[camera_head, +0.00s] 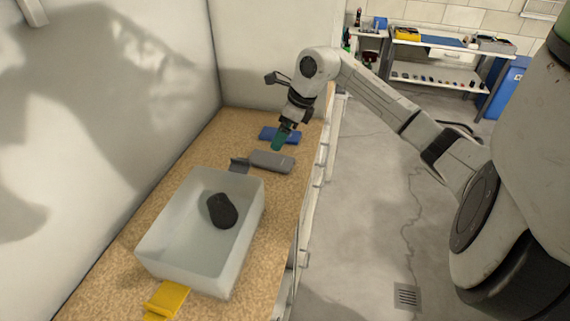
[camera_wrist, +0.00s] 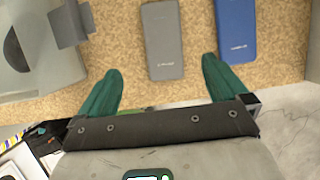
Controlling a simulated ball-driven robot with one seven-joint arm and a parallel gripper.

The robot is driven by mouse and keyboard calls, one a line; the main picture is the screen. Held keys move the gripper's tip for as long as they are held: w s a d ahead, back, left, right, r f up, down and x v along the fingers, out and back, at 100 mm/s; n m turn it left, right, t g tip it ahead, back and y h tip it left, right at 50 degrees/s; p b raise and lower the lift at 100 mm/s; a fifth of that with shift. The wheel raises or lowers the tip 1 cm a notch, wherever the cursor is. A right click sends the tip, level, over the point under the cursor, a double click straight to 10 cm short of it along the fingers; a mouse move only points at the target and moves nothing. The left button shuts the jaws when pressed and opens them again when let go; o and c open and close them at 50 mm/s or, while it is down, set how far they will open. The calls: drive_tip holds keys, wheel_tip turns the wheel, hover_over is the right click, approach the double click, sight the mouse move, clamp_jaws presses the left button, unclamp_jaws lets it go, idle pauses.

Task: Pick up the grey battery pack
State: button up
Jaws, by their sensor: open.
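The grey battery pack (camera_head: 271,162) lies flat on the cork-coloured shelf top, between the translucent bin and a blue pack. In the wrist view the grey battery pack (camera_wrist: 163,40) shows ahead of my gripper, roughly midway between the finger lines. My gripper (camera_head: 281,138) hangs above the shelf near the grey and blue packs. Its two green fingers (camera_wrist: 160,78) are spread wide in the wrist view, with nothing between them. The exact height of the fingertips above the shelf is hard to tell.
A blue pack (camera_head: 280,135) lies beyond the grey one; it is right of it in the wrist view (camera_wrist: 236,32). A translucent bin (camera_head: 164,228) holds a dark object (camera_head: 222,211). A dark grey piece (camera_head: 240,165) sits at the bin's far edge. A yellow item (camera_head: 166,299) is in front.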

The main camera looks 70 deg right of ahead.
sight(272, 159)
drive_tip(key=shift+m, duration=0.3)
drive_tip(key=p+x, duration=0.1)
drive_tip(key=x, duration=0.2)
drive_tip(key=p+x, duration=0.1)
drive_tip(key=x, duration=0.3)
drive_tip(key=s+p+x, duration=0.1)
drive_tip(key=x, duration=0.2)
drive_tip(key=shift+w+d+f, duration=0.2)
drive_tip(key=shift+w+f, duration=0.05)
drive_tip(key=shift+f, duration=0.3)
drive_tip(key=c, duration=1.2)
drive_tip(key=shift+c, duration=0.3)
drive_tip(key=shift+r, duration=0.15)
